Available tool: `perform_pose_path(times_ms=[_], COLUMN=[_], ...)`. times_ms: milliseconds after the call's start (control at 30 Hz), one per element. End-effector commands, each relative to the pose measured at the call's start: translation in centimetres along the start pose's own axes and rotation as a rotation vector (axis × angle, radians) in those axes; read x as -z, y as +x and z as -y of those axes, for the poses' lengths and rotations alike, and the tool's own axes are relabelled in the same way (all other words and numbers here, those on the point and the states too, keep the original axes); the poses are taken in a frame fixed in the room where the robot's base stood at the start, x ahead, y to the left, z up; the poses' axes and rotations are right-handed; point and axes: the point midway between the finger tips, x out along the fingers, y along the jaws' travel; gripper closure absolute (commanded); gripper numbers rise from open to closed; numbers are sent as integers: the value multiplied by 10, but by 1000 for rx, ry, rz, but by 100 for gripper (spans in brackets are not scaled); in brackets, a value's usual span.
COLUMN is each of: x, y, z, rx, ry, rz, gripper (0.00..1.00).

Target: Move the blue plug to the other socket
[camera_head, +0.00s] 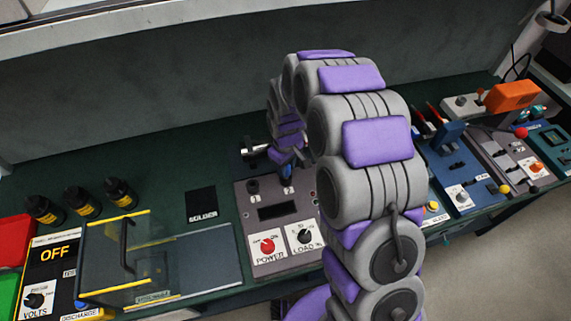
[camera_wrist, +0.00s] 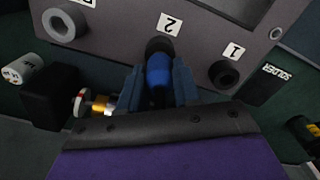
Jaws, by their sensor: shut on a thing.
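The blue plug (camera_wrist: 158,72) sits between my gripper's fingers (camera_wrist: 157,84) in the wrist view. My gripper is shut on it. The plug's far end meets the black socket marked 2 (camera_wrist: 158,46); how deep it sits is hidden. The socket marked 1 (camera_wrist: 223,73) is a black ring with an open hole, to the right of the plug in the wrist view. In the head view, socket 1 (camera_head: 252,186) is at the panel's upper left, and my gripper (camera_head: 287,172) reaches down to the panel beside it. My arm hides the panel's right part.
The grey panel (camera_head: 283,237) carries POWER and LOAD knobs and a dark display (camera_head: 279,212). A black SOLDER pad (camera_head: 201,201) and a clear-lidded box (camera_head: 122,252) lie left. Several black bottles (camera_head: 80,202) stand at far left. Other devices (camera_head: 470,170) fill the right side.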

Motion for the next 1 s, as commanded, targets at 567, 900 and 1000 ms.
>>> perform_pose_path(times_ms=[567, 900, 1000], x=[0, 0, 0], y=[13, 18, 18], z=[0, 0, 0], rx=[1, 0, 0], ry=[0, 0, 0], rz=[1, 1, 0], gripper=[100, 57, 48])
